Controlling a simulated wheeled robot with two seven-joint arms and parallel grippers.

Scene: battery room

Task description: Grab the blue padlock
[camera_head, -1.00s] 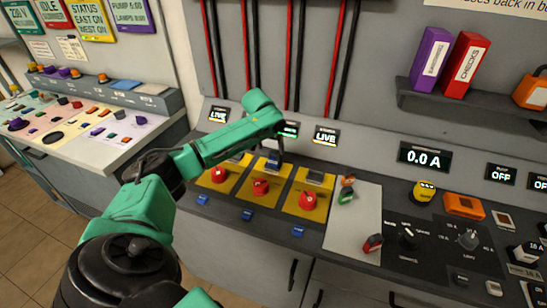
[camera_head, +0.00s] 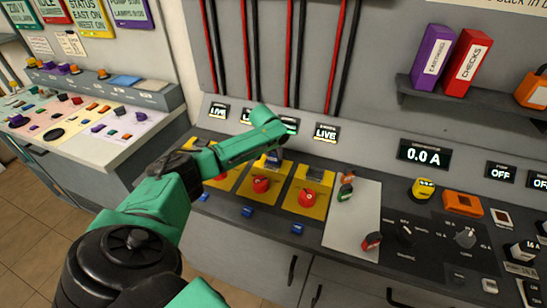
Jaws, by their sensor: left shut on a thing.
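My left gripper (camera_head: 274,154) points down from the end of the green arm, over the back of the middle yellow switch panel (camera_head: 246,190). Its small fingertips are partly covered by the arm. It is shut on a small dark blue thing, which looks like the blue padlock (camera_head: 273,163); its shape is not clear at this size. Other small blue pieces lie along the counter's front edge, one below the middle panel (camera_head: 247,212) and one below the right panel (camera_head: 297,229). My right gripper is not in view.
Red rotary knobs (camera_head: 261,184) stand up from the yellow panels. A pale mat (camera_head: 352,222) to their right holds a few small coloured pieces. Red and black cables (camera_head: 335,60) run down the wall behind. A shelf (camera_head: 440,100) with binders juts out at upper right.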

